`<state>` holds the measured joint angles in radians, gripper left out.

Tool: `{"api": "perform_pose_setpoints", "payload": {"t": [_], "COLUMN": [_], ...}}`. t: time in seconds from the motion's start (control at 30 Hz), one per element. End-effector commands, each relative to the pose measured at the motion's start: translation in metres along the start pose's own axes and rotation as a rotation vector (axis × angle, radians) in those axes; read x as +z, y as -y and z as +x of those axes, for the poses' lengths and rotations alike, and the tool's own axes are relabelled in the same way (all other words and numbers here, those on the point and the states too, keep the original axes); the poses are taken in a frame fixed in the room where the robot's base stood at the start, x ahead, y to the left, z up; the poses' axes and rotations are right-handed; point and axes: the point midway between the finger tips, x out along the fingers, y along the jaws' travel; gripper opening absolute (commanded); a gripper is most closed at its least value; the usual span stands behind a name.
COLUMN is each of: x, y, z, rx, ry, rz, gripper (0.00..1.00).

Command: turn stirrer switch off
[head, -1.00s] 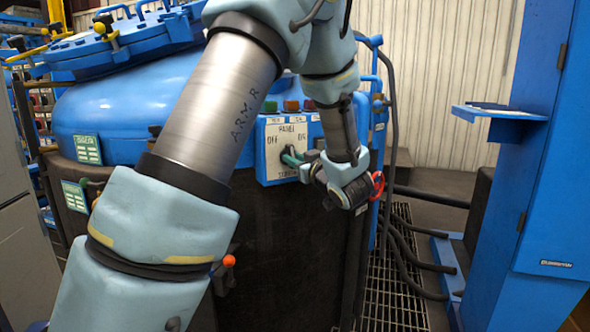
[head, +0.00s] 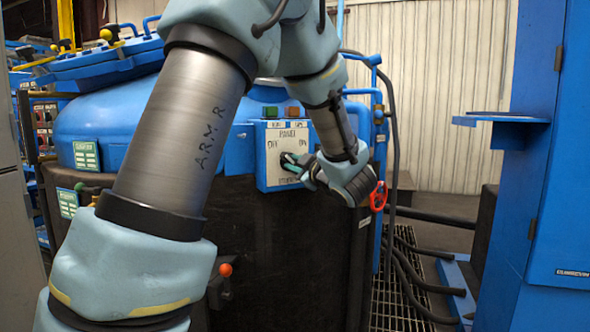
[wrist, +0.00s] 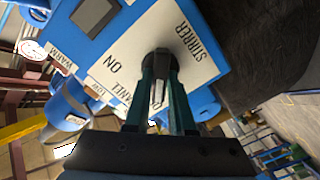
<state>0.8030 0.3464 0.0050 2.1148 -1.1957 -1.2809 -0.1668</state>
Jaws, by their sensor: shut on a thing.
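The stirrer switch is a round black knob with a grey lever (wrist: 158,92), on a white panel plate (wrist: 118,45) marked STIRRER and ON in the wrist view. In the head view, the blue switch box (head: 263,178) is on the front of the vessel, with OFF at left and ON at right. My gripper (wrist: 158,105) has its two teal fingers shut on the switch lever, one on each side. In the head view, my gripper (head: 293,162) reaches the knob from the right. The fingers cover much of the knob, so its exact setting is unclear.
Green and orange buttons (head: 292,111) sit atop the box. A red ring-shaped handle (head: 378,196) is close to my wrist at right. An orange-knobbed lever (head: 225,270) is lower left. Hoses and a blue cabinet (head: 555,150) stand right, with floor grating between.

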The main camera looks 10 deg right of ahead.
Motion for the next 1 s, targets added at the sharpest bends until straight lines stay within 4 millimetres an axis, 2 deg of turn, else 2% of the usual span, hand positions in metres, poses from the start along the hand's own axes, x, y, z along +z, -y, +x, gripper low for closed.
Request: {"api": "perform_pose_setpoints", "payload": {"t": [0.43,0.47,0.7,1.0], "x": [-0.0002,-0.0002,-0.0002,0.0000], "y": [0.0004,0.0004,0.0003,0.0000], "z": [0.0000,0.0001,0.0000,-0.0019], "rx": [-0.001,-0.001,-0.001,0.000], "ry": [0.000,0.000,0.000,0.000], "rz": [-0.011,-0.011,-0.010,-0.009], "gripper": [0.00,0.24,0.51,0.53]}}
